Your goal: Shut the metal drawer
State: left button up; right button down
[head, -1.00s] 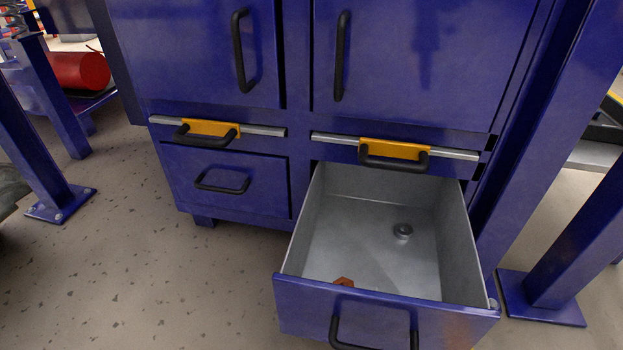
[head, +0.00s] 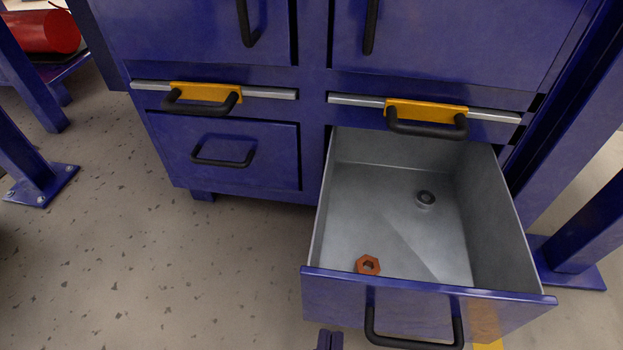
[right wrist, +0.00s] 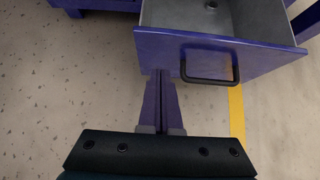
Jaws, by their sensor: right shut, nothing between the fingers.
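The metal drawer (head: 430,309) is pulled well out of the lower right of the blue cabinet. It has a blue front, grey inner walls and a black bar handle (head: 413,340). In the right wrist view my right gripper (right wrist: 161,75) is shut and empty, close to the drawer front (right wrist: 165,47) and left of the handle (right wrist: 209,80). I cannot tell whether it touches. My left gripper is not in view.
A closed blue drawer (head: 225,155) is to the left. Yellow-backed handles (head: 427,112) sit on rails above the drawers. Blue posts (head: 590,215) stand at both sides. A red cylinder (head: 40,32) lies at the far left. The speckled floor in front is clear.

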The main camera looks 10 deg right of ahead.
aim_at(337, 288)
jog(key=w, duration=0.1)
jog(key=w+b, duration=0.1)
jog(key=w+d+f+b, duration=0.1)
jog(key=shift+w, duration=0.35)
jog(key=shift+w+d+r+b, duration=0.15)
jog(key=shift+w+b, duration=0.15)
jog(key=shift+w, duration=0.15)
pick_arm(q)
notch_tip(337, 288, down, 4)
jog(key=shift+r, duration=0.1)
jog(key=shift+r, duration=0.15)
